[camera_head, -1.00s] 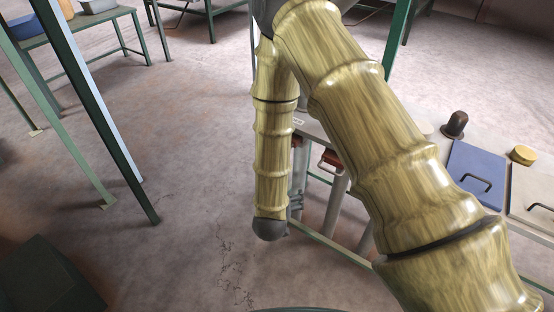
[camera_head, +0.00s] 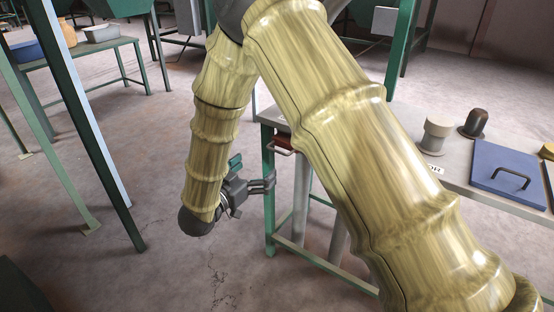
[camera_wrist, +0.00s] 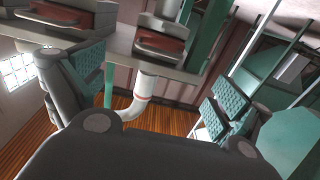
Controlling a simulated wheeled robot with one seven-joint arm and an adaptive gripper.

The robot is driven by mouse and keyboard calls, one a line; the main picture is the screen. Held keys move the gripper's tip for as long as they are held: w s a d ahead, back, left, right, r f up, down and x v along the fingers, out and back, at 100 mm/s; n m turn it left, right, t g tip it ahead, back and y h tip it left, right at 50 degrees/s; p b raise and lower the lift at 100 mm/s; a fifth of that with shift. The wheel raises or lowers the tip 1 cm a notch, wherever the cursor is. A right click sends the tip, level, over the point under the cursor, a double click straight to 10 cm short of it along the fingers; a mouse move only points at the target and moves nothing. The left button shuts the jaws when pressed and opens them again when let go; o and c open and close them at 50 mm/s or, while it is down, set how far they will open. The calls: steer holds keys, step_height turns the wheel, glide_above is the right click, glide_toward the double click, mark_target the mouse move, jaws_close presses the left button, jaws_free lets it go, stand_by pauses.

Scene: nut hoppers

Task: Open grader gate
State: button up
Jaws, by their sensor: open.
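A red gate with a metal handle (camera_head: 284,144) sits under the left end of the grey-topped table, partly hidden by my arm. The wrist view shows two red gates with metal handles, one near the middle (camera_wrist: 160,42) and one at upper left (camera_wrist: 58,13). I cannot tell which one is the grader gate. My gripper (camera_head: 268,185) is just left of the table's green leg, below the red gate. In the wrist view my gripper (camera_wrist: 158,88) is open and empty, its teal-padded fingers wide apart, with the middle gate ahead between and above them.
A pale pipe (camera_wrist: 138,98) bends down below the middle gate. A green post (camera_head: 85,110) stands left; floor between is clear.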

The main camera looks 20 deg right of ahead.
mark_target(276, 151)
steer(key=b+x, duration=0.1)
steer(key=x, duration=0.9)
steer(key=shift+w+d+b, duration=0.25)
steer(key=shift+d+b, duration=0.05)
steer(key=shift+r, duration=0.1)
steer(key=c, duration=1.7)
